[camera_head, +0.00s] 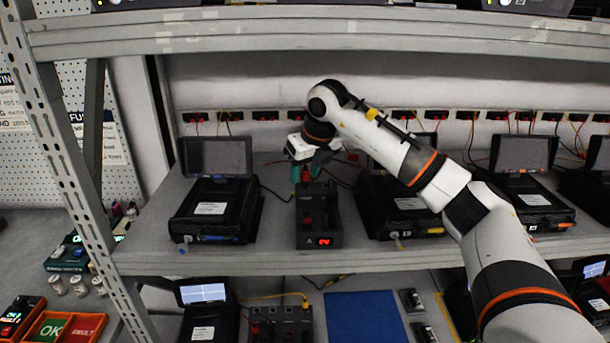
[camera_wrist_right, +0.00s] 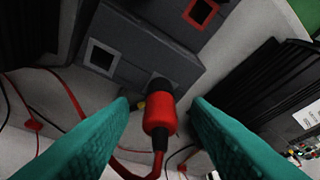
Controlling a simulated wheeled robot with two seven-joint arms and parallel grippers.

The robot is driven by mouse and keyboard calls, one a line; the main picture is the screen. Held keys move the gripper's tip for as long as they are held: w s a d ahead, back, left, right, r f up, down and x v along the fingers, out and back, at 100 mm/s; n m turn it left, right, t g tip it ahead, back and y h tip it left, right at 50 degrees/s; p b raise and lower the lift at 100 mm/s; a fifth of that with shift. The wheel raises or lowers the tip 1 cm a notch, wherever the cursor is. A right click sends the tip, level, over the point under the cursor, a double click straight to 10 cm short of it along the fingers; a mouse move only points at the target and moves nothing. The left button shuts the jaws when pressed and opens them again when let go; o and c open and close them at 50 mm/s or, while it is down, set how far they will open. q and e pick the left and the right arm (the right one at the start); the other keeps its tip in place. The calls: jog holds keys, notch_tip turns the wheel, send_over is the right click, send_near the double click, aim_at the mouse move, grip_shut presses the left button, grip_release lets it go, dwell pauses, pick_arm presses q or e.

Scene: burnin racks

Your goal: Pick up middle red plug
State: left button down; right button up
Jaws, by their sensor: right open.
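A red plug (camera_wrist_right: 160,119) with a black collar sits at the end of a dark grey box (camera_wrist_right: 130,45) in the right wrist view. A red cable trails from it. My right gripper (camera_head: 309,167) has teal fingers and hangs over the back end of the box (camera_head: 331,211) on the shelf. In the wrist view the fingers of the right gripper (camera_wrist_right: 161,104) are open, one on each side of the plug, with gaps between. My left gripper is out of view.
Black devices with screens stand left (camera_head: 218,190) and right (camera_head: 400,205) of the box. Loose cables lie behind it. An upper shelf (camera_head: 300,38) crosses above. A lower shelf holds a blue mat (camera_head: 362,318). Bare shelf shows in front of the box.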

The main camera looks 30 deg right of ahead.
jog(key=shift+w+f, duration=0.1)
jog(key=shift+f, duration=0.25)
jog(key=shift+c, duration=0.3)
jog(key=c, duration=0.8)
jog(key=shift+c, duration=0.2)
jog(key=shift+r, duration=0.1)
